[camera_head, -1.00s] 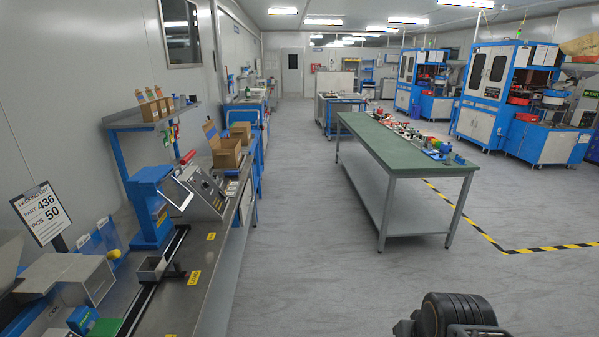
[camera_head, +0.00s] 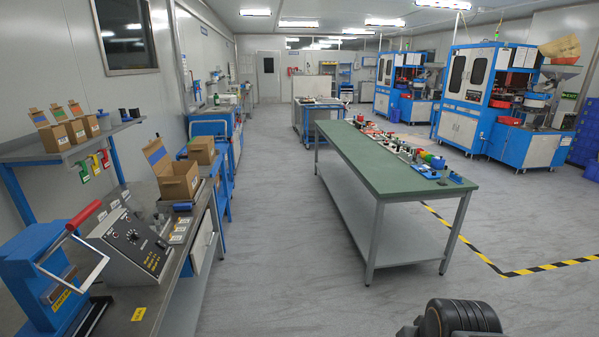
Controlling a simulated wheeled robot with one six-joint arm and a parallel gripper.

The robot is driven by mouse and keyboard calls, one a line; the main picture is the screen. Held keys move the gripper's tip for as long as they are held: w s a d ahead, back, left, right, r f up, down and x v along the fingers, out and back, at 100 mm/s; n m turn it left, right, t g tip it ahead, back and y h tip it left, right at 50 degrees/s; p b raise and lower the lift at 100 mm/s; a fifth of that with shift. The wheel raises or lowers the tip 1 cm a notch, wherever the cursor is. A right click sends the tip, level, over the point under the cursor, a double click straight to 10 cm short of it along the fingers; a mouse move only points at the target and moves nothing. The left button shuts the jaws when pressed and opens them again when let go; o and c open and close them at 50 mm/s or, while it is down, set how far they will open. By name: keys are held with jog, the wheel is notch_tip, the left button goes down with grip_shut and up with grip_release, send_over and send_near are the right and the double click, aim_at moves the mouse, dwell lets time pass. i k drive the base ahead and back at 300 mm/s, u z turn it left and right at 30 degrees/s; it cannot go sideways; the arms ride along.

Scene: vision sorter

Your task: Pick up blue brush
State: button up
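I cannot make out a blue brush in the head view. The green-topped table (camera_head: 372,168) stands ahead, right of centre, with several small items along its right side. Small blue items (camera_head: 455,179) lie at its near right corner, too small to identify. A dark part of my arm (camera_head: 458,318) shows at the bottom right edge. My gripper's fingers are not in view.
A workbench on the left holds a blue press (camera_head: 50,275), a control box (camera_head: 132,243) and an open cardboard box (camera_head: 178,180). Blue machines (camera_head: 470,85) stand at the back right. Yellow-black tape (camera_head: 550,265) marks the floor. The grey floor (camera_head: 290,270) between bench and table is clear.

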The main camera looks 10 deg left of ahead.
aim_at(178, 208)
jog(key=u, duration=0.15)
jog(key=i, duration=2.3)
jog(key=u, duration=0.9)
jog(key=i, duration=1.4)
jog(key=u, duration=1.75)
jog(key=i, duration=0.85)
jog(key=u, duration=0.5)
